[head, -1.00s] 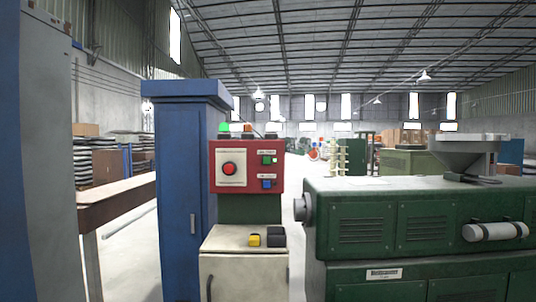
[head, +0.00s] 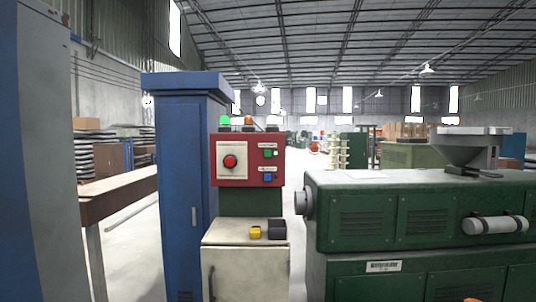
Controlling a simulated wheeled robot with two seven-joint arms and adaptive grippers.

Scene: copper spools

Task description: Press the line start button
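A red control panel (head: 248,161) stands ahead, left of the middle in the head view. A round red button (head: 230,161) sits on a pale plate on its left half. A small green button (head: 268,154) is at its upper right, with a small blue button (head: 268,177) below. Each small button has a label above it, too small to read. A green lamp (head: 225,119) and an orange lamp (head: 248,120) are on top of the panel. Neither gripper is in view.
A cream cabinet (head: 245,262) with a yellow block (head: 255,232) and a dark block (head: 277,229) stands below the panel. A tall blue cabinet (head: 182,190) is left, a green machine (head: 420,215) right. A small orange patch shows at the bottom right edge.

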